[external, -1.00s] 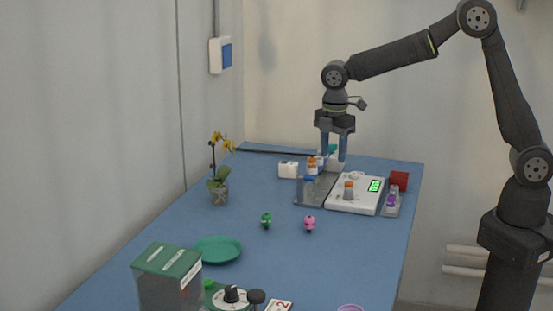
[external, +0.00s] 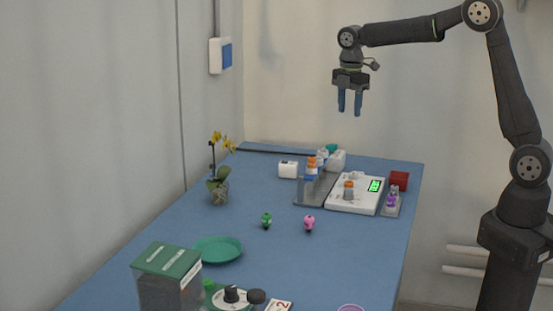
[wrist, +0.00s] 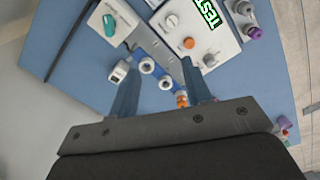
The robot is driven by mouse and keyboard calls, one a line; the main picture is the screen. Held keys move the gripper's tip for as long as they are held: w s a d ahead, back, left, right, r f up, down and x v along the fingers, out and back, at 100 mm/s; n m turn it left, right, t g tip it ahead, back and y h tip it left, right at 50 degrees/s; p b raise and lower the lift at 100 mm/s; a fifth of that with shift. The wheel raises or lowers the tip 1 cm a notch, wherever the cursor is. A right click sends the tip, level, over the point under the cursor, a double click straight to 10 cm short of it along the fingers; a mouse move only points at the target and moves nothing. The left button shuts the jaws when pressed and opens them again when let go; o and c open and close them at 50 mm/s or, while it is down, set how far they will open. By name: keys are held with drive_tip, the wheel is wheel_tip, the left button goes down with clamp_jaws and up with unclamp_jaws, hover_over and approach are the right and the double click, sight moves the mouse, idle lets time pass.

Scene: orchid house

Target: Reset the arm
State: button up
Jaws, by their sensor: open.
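My gripper (external: 350,102) hangs in the air well above the far end of the blue table, with its two blue fingers pointing down, apart and empty. In the wrist view my gripper (wrist: 160,88) also shows its fingers spread, with nothing between them at finger height. Below it stand a grey rack (external: 316,190) with orange-capped and white-capped vials (external: 311,167) and a white scale (external: 342,205) with a lit green display. The wrist view shows the display (wrist: 208,12) reading "TEST".
An orchid (external: 219,185), green plate (external: 218,250) and green-lidded bin (external: 167,275) stand nearer. The air around my gripper is clear.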

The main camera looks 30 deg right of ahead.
drive_tip(key=s+a+f, duration=0.1)
drive_tip(key=a+f, duration=0.5)
drive_tip(key=a, duration=0.3)
drive_tip(key=shift+s+a, duration=0.25)
drive_tip(key=shift+a, duration=0.1)
drive_tip(key=shift+o, duration=0.2)
drive_tip(key=shift+r, duration=0.1)
